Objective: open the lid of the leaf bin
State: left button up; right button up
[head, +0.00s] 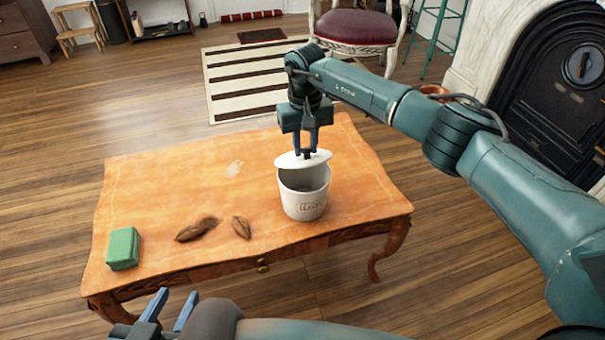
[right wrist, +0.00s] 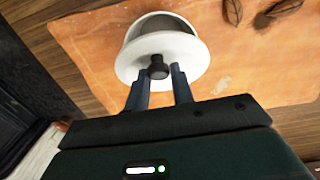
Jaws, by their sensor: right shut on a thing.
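My right gripper (head: 307,150) is above the bin, shut on the lid's dark knob. The right wrist view shows the knob (right wrist: 158,68) between the fingertips, with the lid (right wrist: 185,55) behind it and part of the bin's opening. My left gripper (head: 170,312) is open and empty in front of the table's near edge.
The wooden table (head: 190,170) also holds a green box (head: 123,247) at its left and two brown leaves (head: 197,229), (head: 241,227) left of the bin. A red-seated chair (head: 355,27) stands behind. The table's back left is mostly clear.

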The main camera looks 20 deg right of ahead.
jog(key=shift+w+r, duration=0.15)
jog(key=shift+r, duration=0.1)
jog(key=shift+w+g+b, duration=0.4)
jog(key=shift+b, duration=0.6)
jog(key=shift+w+r+b, duration=0.2)
jog(key=shift+r+b, duration=0.05)
jog(key=shift+b, duration=0.3)
jog(key=shift+w+r+g, duration=0.1)
jog(key=shift+r+g, duration=0.2)
jog(key=shift+r, duration=0.1)
